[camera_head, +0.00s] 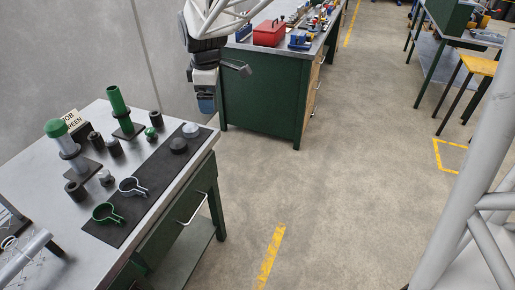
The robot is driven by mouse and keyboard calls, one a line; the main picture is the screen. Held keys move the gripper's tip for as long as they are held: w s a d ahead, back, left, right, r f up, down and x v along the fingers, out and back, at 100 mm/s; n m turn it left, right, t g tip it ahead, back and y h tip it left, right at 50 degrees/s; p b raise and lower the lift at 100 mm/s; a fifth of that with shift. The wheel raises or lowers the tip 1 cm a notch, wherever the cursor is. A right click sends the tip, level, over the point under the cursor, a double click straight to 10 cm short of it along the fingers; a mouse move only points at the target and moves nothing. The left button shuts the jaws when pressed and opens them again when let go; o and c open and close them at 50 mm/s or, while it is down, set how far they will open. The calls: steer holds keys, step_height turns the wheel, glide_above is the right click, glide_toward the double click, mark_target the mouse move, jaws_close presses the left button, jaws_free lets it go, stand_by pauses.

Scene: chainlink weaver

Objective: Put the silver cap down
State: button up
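A light silver cap (190,130) lies at the far end of the dark mat (160,170) on the left workbench. A dark grey cap (178,145) lies just nearer than it on the same mat. My gripper (206,104) hangs from the top of the view, in the air beyond the bench's far edge. It appears above and beyond the silver cap, apart from it. Its fingers are too small and dark to make out, so I cannot tell whether it is open or holds anything.
A silver ring clamp (132,187) and a green one (105,213) lie on the mat. A green post (119,104), a green-topped silver post (62,140) and several dark cylinders stand to the left. A green cabinet bench (262,95) stands behind; the floor between is clear.

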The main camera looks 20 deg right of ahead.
steer(key=s+d+m, duration=0.1)
steer(key=s+m, duration=0.6)
steer(key=s, duration=0.8)
steer(key=s+d+m+t, duration=0.1)
steer(key=s+m, duration=0.5)
steer(key=s, duration=0.9)
steer(key=shift+d+f+m, duration=0.25)
steer(key=shift+d+m, duration=0.15)
steer(key=shift+d, duration=0.35)
